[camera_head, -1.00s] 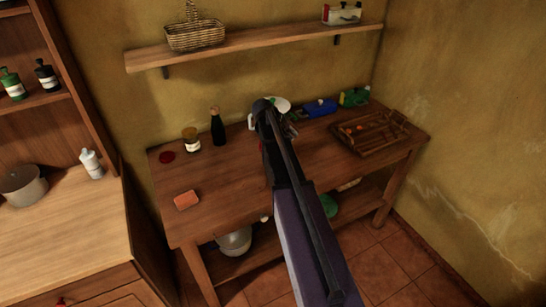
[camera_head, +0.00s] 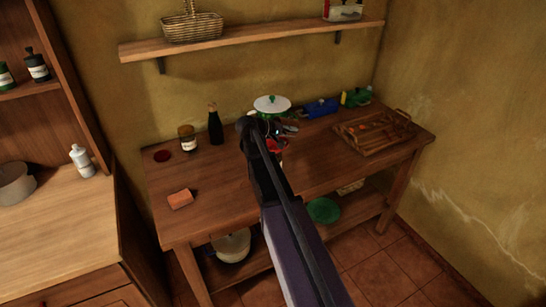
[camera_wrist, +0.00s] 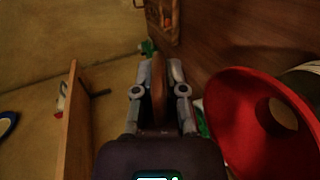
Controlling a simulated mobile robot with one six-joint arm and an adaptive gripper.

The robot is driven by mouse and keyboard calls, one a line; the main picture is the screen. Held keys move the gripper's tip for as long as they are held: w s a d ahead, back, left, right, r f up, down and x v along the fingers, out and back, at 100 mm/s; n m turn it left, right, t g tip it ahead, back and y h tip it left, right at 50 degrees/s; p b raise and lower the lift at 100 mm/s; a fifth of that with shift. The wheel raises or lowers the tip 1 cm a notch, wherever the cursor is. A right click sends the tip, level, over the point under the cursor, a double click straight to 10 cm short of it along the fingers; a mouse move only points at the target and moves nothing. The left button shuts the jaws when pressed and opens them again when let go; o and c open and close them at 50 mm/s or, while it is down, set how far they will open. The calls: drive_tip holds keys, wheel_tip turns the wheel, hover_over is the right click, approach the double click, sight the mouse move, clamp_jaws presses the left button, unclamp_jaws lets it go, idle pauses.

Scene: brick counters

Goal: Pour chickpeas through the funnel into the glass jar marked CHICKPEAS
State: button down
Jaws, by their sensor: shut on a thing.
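My gripper (camera_head: 247,123) is over the worktable, its tip mostly hidden by my arm. In the wrist view its fingers (camera_wrist: 157,75) are shut on a narrow brown thing (camera_wrist: 158,92), seen edge-on; I cannot tell what it is. A red funnel (camera_wrist: 238,118) with a round hole lies close to the right of the fingers, apart from them. A red patch (camera_head: 277,144) beside my arm in the head view is probably this funnel. A grey-green rounded thing (camera_wrist: 306,78) shows behind the funnel, perhaps a jar. No chickpeas or CHICKPEAS label can be made out.
A small labelled jar (camera_head: 187,139) and a dark bottle (camera_head: 215,126) stand at the table's back left. A wooden tray (camera_head: 382,146) is at right, an orange block (camera_head: 180,199) front left. A shelf (camera_head: 250,39) hangs above.

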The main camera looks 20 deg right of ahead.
drive_tip(key=shift+f+h+b, duration=0.3)
drive_tip(key=shift+f+b, duration=0.1)
drive_tip(key=shift+b, duration=0.05)
drive_tip(key=shift+a+r+h, duration=0.1)
drive_tip(key=shift+r+h, duration=0.3)
drive_tip(key=shift+r, duration=0.1)
drive_tip(key=shift+a+r+h+b, duration=0.15)
drive_tip(key=shift+h+b, duration=0.35)
drive_tip(key=shift+b, duration=0.15)
drive_tip(key=shift+a+f+h+b, duration=0.3)
drive_tip(key=shift+h+b, duration=0.5)
drive_tip(key=shift+b, duration=0.9)
idle(0.7)
drive_tip(key=shift+a+r+h+b, duration=0.15)
drive_tip(key=shift+r+h+b, duration=0.15)
drive_tip(key=shift+h+b, duration=0.7)
idle(1.3)
drive_tip(key=shift+a+r+h, duration=0.2)
drive_tip(key=shift+r+h, duration=0.2)
drive_tip(key=shift+r, duration=0.25)
idle(1.0)
